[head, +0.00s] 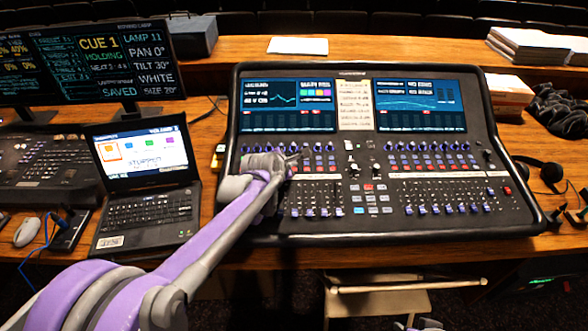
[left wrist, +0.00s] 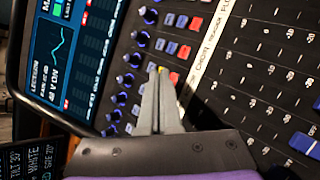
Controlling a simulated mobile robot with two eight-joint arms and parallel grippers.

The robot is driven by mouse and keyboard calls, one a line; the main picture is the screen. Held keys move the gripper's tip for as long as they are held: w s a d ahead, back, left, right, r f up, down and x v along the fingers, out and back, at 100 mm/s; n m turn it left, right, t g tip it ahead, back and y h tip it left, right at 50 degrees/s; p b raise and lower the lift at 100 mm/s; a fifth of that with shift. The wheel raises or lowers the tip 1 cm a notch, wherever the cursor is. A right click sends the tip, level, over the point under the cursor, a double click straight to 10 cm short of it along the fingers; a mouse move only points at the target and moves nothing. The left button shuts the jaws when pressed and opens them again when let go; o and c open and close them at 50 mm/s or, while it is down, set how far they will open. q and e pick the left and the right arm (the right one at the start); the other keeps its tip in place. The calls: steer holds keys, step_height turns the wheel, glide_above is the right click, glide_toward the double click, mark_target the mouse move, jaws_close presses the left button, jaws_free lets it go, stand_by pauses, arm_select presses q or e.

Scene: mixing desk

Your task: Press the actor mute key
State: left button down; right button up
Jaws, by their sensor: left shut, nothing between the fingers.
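The mixing desk (head: 350,220) fills the middle of the table. Its left bank has a row of purple knobs with small red and blue keys below. In the left wrist view, a red key (left wrist: 184,52) and a blue key (left wrist: 171,47) lie beyond my fingertips. I cannot tell which key is the actor mute key. A white label strip (left wrist: 205,62) runs beside the keys, its writing hard to read. My left gripper (head: 294,158) is shut and empty over the left bank; it also shows in the left wrist view (left wrist: 158,73). Whether the tips touch a key is unclear.
A laptop (head: 147,180) stands left of the desk, with a dark console (head: 40,160) and monitors (head: 90,60) beyond it. Headphones (head: 540,172) lie at the right. Drumsticks (head: 410,286) rest on a stool in front. The desk's faders and knobs surround my gripper closely.

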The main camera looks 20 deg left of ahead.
arm_select(q)
steer(key=shift+f+b, duration=0.3)
steer(key=shift+f, duration=0.15)
steer(key=shift+f, duration=0.25)
stand_by(0.6)
steer(key=shift+r, duration=0.7)
steer(key=shift+r+p, duration=0.1)
steer(key=shift+p, duration=0.2)
steer(key=shift+s+r+p, duration=0.2)
steer(key=shift+r+p, duration=1.15)
steer(key=shift+r, duration=1.1)
steer(key=shift+f, duration=0.1)
steer(key=shift+s, duration=0.1)
